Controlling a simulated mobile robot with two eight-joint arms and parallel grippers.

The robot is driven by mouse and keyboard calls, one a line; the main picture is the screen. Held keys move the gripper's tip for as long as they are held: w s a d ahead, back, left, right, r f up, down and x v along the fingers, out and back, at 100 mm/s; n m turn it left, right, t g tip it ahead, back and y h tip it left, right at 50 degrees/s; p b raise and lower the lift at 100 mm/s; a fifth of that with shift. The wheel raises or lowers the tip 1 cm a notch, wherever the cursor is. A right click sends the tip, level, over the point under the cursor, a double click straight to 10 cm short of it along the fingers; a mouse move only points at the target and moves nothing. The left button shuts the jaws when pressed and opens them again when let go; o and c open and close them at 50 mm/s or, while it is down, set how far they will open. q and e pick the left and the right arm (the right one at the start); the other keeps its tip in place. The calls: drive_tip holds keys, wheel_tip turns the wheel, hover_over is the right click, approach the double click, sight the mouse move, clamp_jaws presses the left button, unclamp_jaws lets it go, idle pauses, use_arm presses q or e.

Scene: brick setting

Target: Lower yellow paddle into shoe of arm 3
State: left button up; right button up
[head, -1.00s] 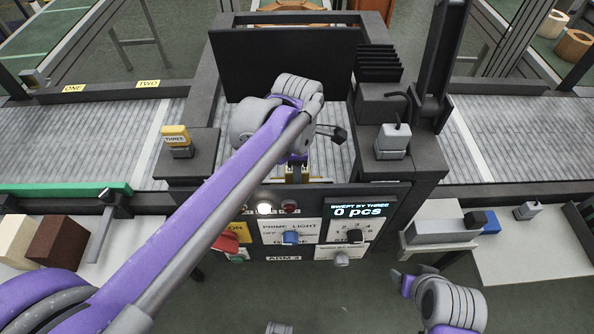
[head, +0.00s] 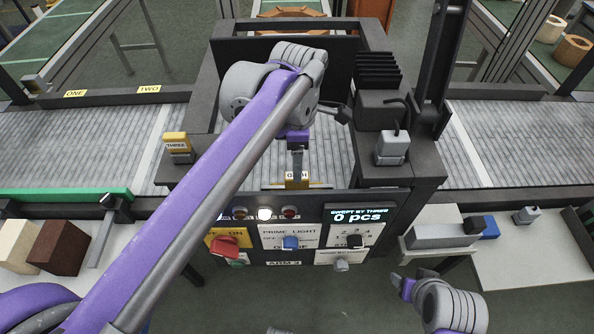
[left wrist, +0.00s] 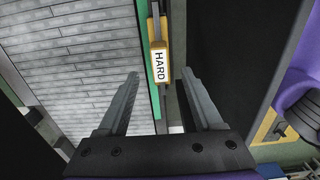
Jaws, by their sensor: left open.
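A yellow piece (head: 291,183) stands low at the front of the arm 3 bay, behind the control panel. I cannot make out the shoe. My right gripper (head: 412,282) hangs at the lower right, away from the bay; its jaws are unclear.
The arm 3 control panel (head: 338,240) has a red knob (head: 224,246), blue and black knobs and a display reading 0 pcs. A yellow block labelled THREE (head: 176,142) stands left of the bay. A dark upright board (head: 232,62) stands behind. Slatted belts run both sides.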

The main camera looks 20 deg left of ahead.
use_arm(q)
drive_tip(key=shift+r, duration=1.9)
